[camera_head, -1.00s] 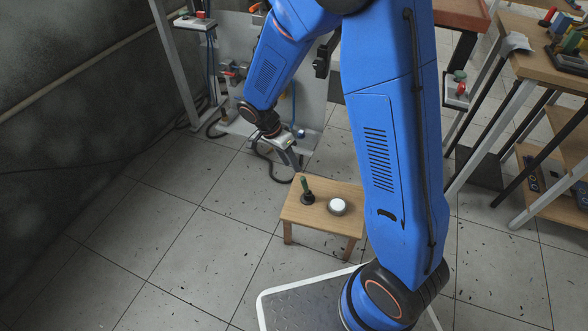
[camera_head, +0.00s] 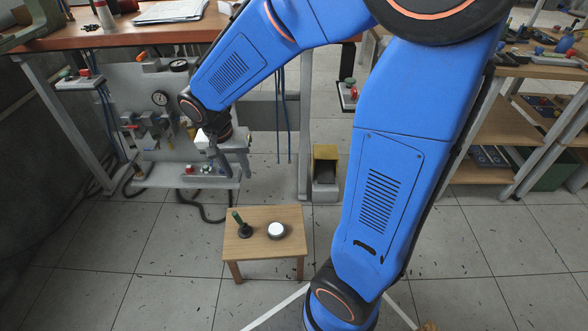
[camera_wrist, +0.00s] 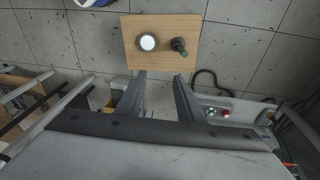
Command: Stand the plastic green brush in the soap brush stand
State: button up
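A green-handled brush (camera_head: 237,217) with a wide dark lower end stands on a small wooden stool (camera_head: 263,254). Its handle leans a little. It also shows in the wrist view, the green handle end (camera_wrist: 183,53) pointing toward my gripper. Beside it on the stool is a low round grey item with a white top (camera_head: 277,230), also in the wrist view (camera_wrist: 148,42); I cannot tell if it is the soap brush stand. My gripper (camera_wrist: 160,76) is open and empty, its fingers apart near the stool. In the head view my gripper (camera_head: 234,165) is above and behind the stool.
A workbench (camera_head: 120,36) with a pneumatic panel (camera_head: 150,150) stands behind the stool. Shelves (camera_head: 470,115) stand at the far right.

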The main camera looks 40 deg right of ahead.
jog(key=s+d+r+n+t, duration=0.1)
jog(key=s+d+r+n, duration=0.1)
jog(key=s, duration=0.4)
jog(key=s+d+r+n+t+y, duration=0.1)
jog(key=s+d+r+n, duration=0.1)
jog(key=s+r, duration=0.3)
jog(key=s+d+r+n+t+y, duration=0.1)
jog(key=s+d+r+n+t, duration=0.1)
jog(key=s, duration=0.5)
notch_tip(320, 180, up, 2)
jog(key=shift+s+d+r+n, duration=0.2)
jog(key=shift+s+d+n, duration=0.15)
jog(key=shift+n, duration=0.55)
